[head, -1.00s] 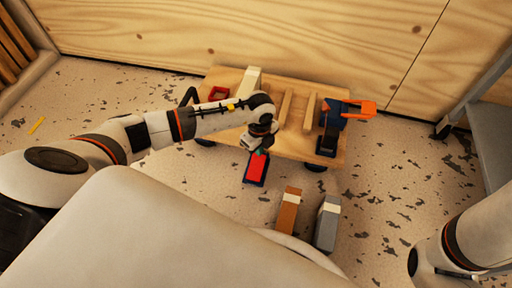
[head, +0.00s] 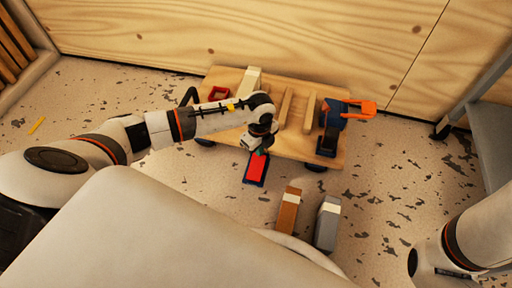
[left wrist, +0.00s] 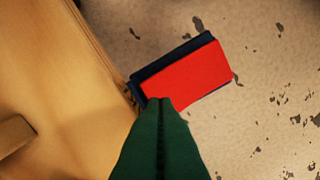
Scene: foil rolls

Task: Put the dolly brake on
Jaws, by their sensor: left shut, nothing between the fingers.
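The dolly (head: 225,83) is a low wooden platform on dark wheels near the wooden wall. Its brake pedal, a red pad on a dark blue plate (head: 256,168), sticks out from the dolly's near edge, low over the floor. In the left wrist view the red pad (left wrist: 188,75) lies beside the dolly's wooden edge (left wrist: 85,60). My left gripper (head: 258,150) is shut and empty, over the pedal's dolly-side end. In the left wrist view its green fingers (left wrist: 160,101) overlap the pad's lower left edge; I cannot tell whether they touch it.
On the dolly are a pale block (head: 250,80), wooden bars (head: 308,112), a red frame (head: 217,93) and a blue-and-orange clamp-like piece (head: 335,115). Brown (head: 289,210) and grey (head: 327,224) boxes stand on the floor nearby. A grey rack (head: 492,140) stands at right.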

